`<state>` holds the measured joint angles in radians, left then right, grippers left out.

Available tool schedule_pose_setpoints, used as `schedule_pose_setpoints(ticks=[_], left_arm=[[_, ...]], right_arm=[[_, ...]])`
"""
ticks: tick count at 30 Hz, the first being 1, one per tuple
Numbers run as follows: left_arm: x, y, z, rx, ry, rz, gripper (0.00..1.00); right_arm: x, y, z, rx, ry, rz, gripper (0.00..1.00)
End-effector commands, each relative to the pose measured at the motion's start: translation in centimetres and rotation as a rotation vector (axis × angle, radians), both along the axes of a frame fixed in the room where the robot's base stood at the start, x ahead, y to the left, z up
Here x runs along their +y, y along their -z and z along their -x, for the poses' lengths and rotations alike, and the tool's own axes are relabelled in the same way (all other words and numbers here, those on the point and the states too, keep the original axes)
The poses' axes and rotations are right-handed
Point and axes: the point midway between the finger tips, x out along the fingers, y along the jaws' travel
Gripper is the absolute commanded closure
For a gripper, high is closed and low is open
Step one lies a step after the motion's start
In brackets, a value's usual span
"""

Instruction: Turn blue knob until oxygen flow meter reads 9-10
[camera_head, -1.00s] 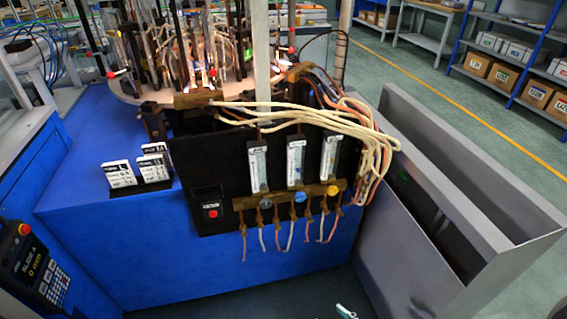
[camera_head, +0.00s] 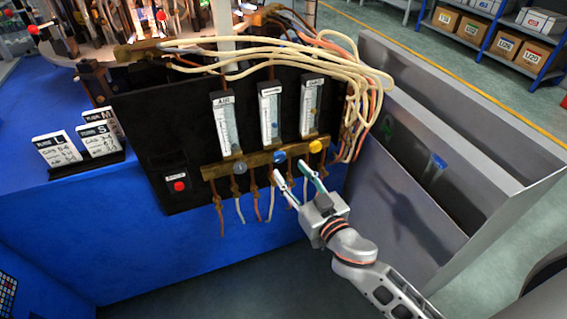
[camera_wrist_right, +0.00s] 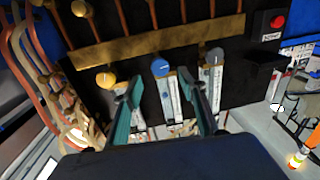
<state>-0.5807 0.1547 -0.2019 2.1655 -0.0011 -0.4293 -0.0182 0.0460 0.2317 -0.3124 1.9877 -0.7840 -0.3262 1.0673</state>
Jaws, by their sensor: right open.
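The blue knob (camera_head: 279,157) sits in the middle of a brass bar (camera_head: 240,163) on a black panel, below the middle flow meter (camera_head: 270,112). My right gripper (camera_head: 291,174) is open, just below and in front of the bar, with its fingers pointing up at the panel. In the right wrist view the blue knob (camera_wrist_right: 160,67) lies ahead, between and beyond the two open fingertips (camera_wrist_right: 160,82); the gripper looks apart from it. The flow meter readings are too small to read. My left gripper is not in view.
A grey knob (camera_head: 239,167) and a yellow knob (camera_head: 315,146) flank the blue one. Pale hoses (camera_head: 300,55) loop over the panel's top right. A red button (camera_head: 179,186) is at lower left. A grey bin (camera_head: 400,190) stands close on the right.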

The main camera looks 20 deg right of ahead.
Motion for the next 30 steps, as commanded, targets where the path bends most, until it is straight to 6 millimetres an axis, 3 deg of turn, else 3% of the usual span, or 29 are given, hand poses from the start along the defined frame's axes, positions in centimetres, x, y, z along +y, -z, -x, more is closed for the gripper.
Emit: schedule_pose_setpoints(ticks=[9, 22, 27, 30], left_arm=[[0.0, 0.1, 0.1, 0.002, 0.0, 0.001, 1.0], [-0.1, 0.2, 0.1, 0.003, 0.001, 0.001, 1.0], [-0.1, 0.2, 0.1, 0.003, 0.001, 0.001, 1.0], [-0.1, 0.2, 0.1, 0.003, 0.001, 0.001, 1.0]], right_arm=[[0.6, 0.1, -4.0, 0.002, -0.001, 0.0, 0.59], [0.7, 0.2, -4.9, 0.004, 0.0, 0.001, 0.59], [0.7, 0.2, -4.9, 0.003, 0.0, 0.0, 0.97], [0.7, 0.2, -4.9, 0.003, 0.0, 0.0, 0.97]])
